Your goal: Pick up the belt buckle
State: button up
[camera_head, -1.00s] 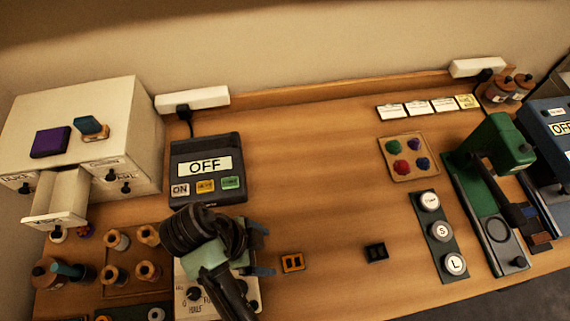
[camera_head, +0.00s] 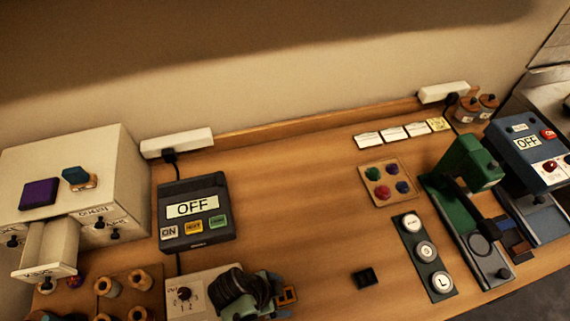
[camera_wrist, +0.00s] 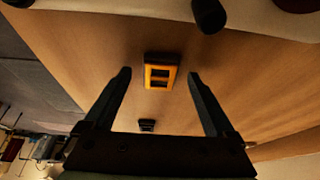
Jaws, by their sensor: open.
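An orange, rectangular belt buckle with two dark openings (camera_wrist: 160,76) lies flat on the wooden table. In the head view the orange buckle (camera_head: 290,294) is partly hidden by my gripper. My gripper (camera_wrist: 159,72) is open and empty; in the wrist view the orange buckle shows between its two fingertips, with space on both sides. In the head view my gripper (camera_head: 282,300) is low in the picture, right by the orange buckle. A similar black buckle-like piece (camera_head: 365,277) lies apart to the right; it also shows in the wrist view (camera_wrist: 147,125).
A dial box (camera_head: 190,292) stands just left of my gripper. An OFF-display unit (camera_head: 196,212) is behind it, beside a white drawer cabinet (camera_head: 75,165). A strip of round buttons (camera_head: 425,252) and a green press (camera_head: 455,185) stand right.

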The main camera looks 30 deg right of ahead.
jog(key=shift+f, duration=0.1)
jog(key=shift+c, duration=0.2)
grip_shut()
jog(key=shift+r, duration=0.2)
